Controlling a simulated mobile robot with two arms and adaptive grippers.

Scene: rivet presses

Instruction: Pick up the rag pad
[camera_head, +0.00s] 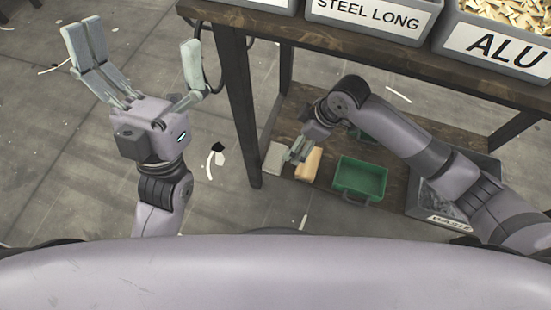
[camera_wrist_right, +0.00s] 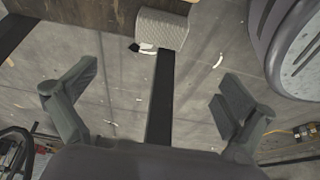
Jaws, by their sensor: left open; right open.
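A pale grey ribbed pad, which looks like the rag pad (camera_head: 274,158), lies at the left end of the low wooden shelf. It also shows in the right wrist view (camera_wrist_right: 163,28), at the top and beyond the fingertips. My right gripper (camera_head: 298,150) is over the shelf beside the pad; its fingers are spread and empty in the wrist view (camera_wrist_right: 150,95). I cannot tell its exact height above the shelf. My left gripper (camera_head: 140,62) is open and empty, raised over the floor at the left, away from the shelf.
A tan block (camera_head: 309,165) lies right of the pad, close to my right gripper. A green bin (camera_head: 361,178) and a dark labelled box (camera_head: 428,204) stand further right. The table leg (camera_head: 238,110) and tabletop edge (camera_head: 390,65) are nearby. The left floor is open.

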